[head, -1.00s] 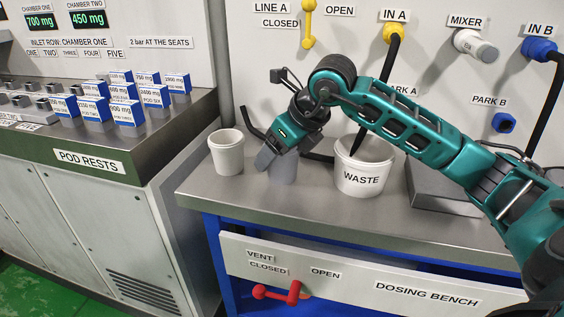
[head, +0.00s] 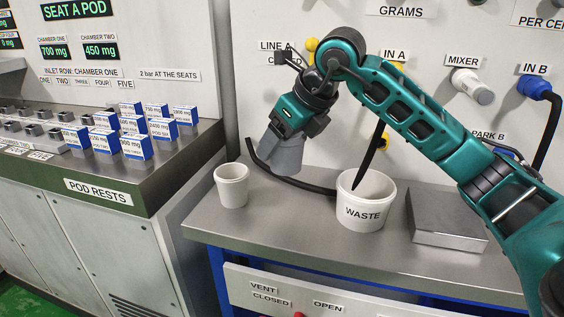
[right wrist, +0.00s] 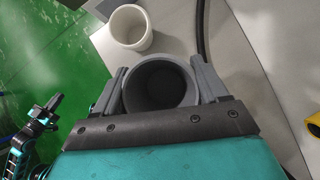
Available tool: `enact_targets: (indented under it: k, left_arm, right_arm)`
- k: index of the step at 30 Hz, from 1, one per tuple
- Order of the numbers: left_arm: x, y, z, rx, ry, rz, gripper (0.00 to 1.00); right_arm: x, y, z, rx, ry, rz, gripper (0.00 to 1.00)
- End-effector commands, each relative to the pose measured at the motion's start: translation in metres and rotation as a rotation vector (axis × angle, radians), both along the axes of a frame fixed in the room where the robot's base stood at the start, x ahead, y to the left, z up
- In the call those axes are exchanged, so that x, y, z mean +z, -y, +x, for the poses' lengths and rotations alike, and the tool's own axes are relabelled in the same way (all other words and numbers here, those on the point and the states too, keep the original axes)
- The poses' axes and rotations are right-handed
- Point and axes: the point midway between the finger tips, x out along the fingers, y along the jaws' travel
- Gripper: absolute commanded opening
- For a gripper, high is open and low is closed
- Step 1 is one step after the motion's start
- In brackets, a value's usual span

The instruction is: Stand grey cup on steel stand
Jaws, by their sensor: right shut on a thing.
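The grey cup (head: 284,156) is in the jaws of my right gripper (head: 290,140), above the bench and tilted in the head view. In the right wrist view the cup's open, dark mouth (right wrist: 160,82) lies between the two grey fingers, which press on either side of it. The cup's upper part is hidden by the gripper in the head view. A low, flat-topped steel block (head: 447,215), which looks like the steel stand, sits on the bench to the right, apart from the cup. Part of my left arm shows in the right wrist view, its jaws unclear.
A white cup (head: 232,188) stands on the bench left of the gripper. The white WASTE tub (head: 364,212) stands between the gripper and the block, with a black hose end above it. Another black hose (head: 300,184) curves behind. The block's top is clear.

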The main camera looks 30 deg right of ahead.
Motion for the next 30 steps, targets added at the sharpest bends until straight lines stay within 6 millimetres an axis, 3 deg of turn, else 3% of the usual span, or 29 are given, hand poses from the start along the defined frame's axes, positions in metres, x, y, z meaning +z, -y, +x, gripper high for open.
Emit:
enact_targets:
  k: [1,3,12,23,30]
  left_arm:
    - [0.008,-0.001,-0.001,-0.001,-0.002,0.002,0.0]
    - [0.013,-0.001,-0.002,-0.002,-0.004,0.004,0.0]
    - [0.029,-0.001,-0.001,-0.002,0.0,0.003,0.0]
    - [0.035,-0.001,-0.001,-0.001,0.0,0.002,0.0]
    - [0.051,-0.001,0.0,0.007,0.008,-0.002,0.0]
  right_arm:
    - [0.023,-0.001,0.001,0.001,0.006,0.002,0.42]
    - [0.042,0.0,0.001,0.0,0.005,0.002,0.42]
    - [0.091,0.0,0.0,0.001,0.0,0.001,0.42]
    - [0.096,-0.003,0.0,0.054,-0.005,0.001,0.42]
    - [0.077,-0.024,-0.001,0.401,-0.007,0.005,0.42]
